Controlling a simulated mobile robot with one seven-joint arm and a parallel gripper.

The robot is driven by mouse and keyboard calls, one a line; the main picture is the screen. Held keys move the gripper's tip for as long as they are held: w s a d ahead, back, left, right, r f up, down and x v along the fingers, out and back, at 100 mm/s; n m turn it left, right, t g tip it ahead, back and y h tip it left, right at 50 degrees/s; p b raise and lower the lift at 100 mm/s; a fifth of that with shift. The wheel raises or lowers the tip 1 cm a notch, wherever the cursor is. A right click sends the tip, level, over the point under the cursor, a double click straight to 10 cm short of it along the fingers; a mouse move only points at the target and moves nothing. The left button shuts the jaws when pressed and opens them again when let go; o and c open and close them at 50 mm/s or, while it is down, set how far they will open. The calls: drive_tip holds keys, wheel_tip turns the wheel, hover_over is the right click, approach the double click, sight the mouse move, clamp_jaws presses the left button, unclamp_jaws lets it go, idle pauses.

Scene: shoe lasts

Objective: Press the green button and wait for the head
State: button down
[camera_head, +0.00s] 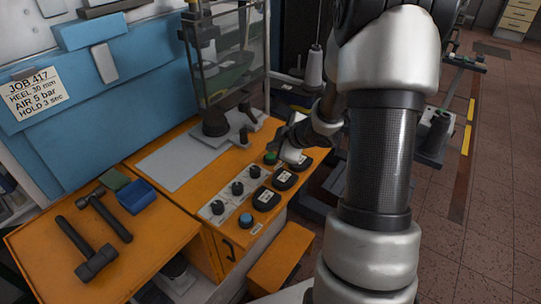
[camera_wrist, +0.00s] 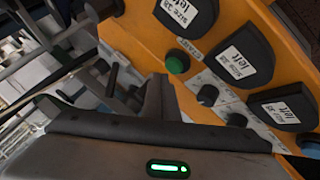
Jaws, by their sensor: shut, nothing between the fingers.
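The green button (camera_head: 270,157) is on the orange press table, at the far end of the control strip. It also shows in the wrist view (camera_wrist: 177,65) as a round green cap. My gripper (camera_head: 287,152) is beside the button at its right in the head view. In the wrist view my gripper (camera_wrist: 155,92) has its fingers together, with nothing between them. The fingers appear just short of the button there; contact cannot be made out.
Black shoe lasts labelled "left" (camera_head: 283,179) sit beside the strip. Dark knobs (camera_head: 237,187) and a blue button (camera_head: 246,219) are along it. Hammers (camera_head: 93,257) and a blue box (camera_head: 137,196) lie at left. A sign (camera_head: 33,92) reads HOLD 3 sec. Floor is open at right.

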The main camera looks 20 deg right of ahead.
sight(273, 158)
drive_tip(key=shift+f, duration=0.15)
drive_tip(key=shift+f, duration=0.3)
drive_tip(key=shift+f+b, duration=0.5)
drive_tip(key=shift+b, duration=0.15)
idle(0.5)
drive_tip(key=shift+r, duration=0.1)
drive_tip(key=shift+r+p, duration=0.85)
drive_tip(key=shift+p, duration=0.2)
wheel_tip(273, 158, up, 5)
drive_tip(key=p, duration=0.5)
idle(0.4)
